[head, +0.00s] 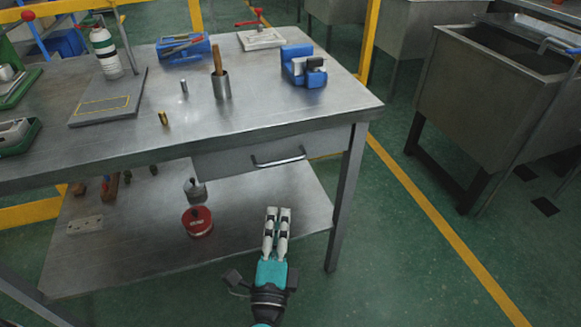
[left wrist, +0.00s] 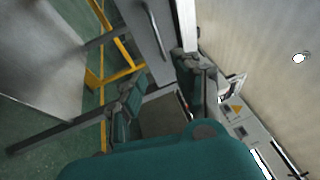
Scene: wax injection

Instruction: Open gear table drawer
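The gear table (head: 330,112) is a grey metal workbench. Its drawer (head: 220,161) sits under the right part of the top, and its front looks flush, so it appears closed. The drawer has a dark bar handle (head: 279,160). In the left wrist view the handle (left wrist: 157,32) shows at the top, ahead of the fingers. My left gripper (head: 278,210) is below and in front of the handle, apart from it. Its fingers (left wrist: 168,72) stand apart with nothing between them, so it is open. My right gripper is not in view.
A table leg (head: 346,200) stands to the right. The floor at front right is clear.

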